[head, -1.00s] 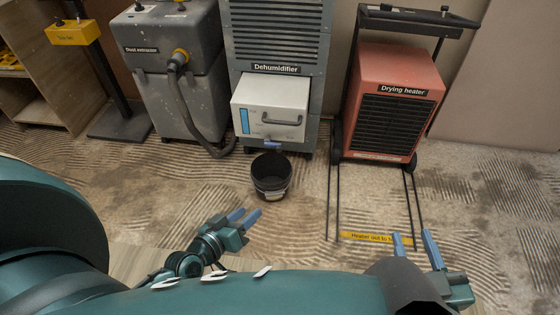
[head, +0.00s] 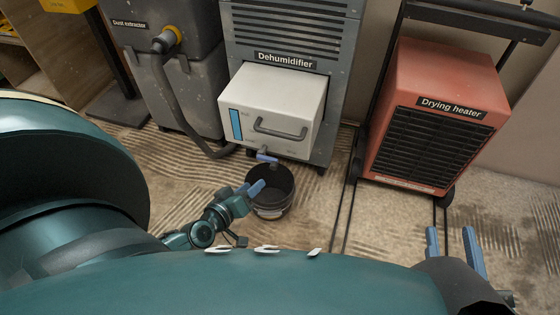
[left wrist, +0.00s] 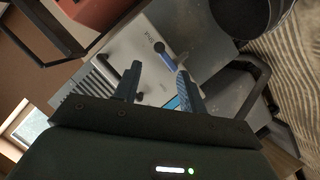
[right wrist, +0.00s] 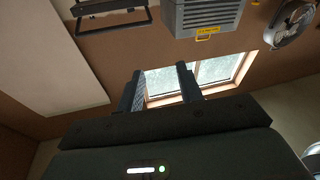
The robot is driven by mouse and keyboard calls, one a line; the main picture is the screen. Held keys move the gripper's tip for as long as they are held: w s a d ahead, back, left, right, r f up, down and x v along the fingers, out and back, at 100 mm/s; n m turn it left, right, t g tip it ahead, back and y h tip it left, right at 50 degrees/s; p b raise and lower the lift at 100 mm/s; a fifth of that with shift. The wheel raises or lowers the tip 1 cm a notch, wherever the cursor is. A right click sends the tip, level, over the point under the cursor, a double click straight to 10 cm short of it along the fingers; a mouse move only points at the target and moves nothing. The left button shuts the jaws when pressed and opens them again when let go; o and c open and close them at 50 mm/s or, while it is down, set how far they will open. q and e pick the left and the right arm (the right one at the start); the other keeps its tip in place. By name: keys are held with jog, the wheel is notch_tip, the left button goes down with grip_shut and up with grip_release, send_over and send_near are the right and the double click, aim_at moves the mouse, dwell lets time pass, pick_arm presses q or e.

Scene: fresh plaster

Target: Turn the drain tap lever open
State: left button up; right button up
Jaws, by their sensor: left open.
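The drain tap with its blue lever (head: 267,158) sits low on the front of the white tank (head: 272,103) of the dehumidifier (head: 286,40). The lever looks roughly crosswise in the head view. My left gripper (head: 254,187) is open, just below and in front of the lever, apart from it. My right gripper (head: 452,238) is open and empty at the lower right, far from the tap.
A black bucket (head: 270,205) stands on the floor under the tap, close to my left gripper. The dust extractor (head: 180,85) with its hose is to the left. The red drying heater (head: 432,120) is to the right. Ridged, dusty floor lies in front.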

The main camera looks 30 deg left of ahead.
aim_at(267, 160)
pick_arm(q)
jog(key=b+x, duration=0.2)
jog(key=x, duration=1)
jog(key=shift+b, duration=0.4)
jog(key=shift+w, duration=0.1)
pick_arm(e)
jog(key=shift+s+a+m, duration=0.1)
jog(key=shift+a+m, duration=0.15)
jog(key=shift+m, duration=0.15)
pick_arm(q)
jog(key=shift+c, duration=0.2)
jog(key=shift+r, duration=0.1)
grip_shut()
pick_arm(e)
jog(key=shift+f+y, duration=0.15)
jog(key=shift+y, duration=0.25)
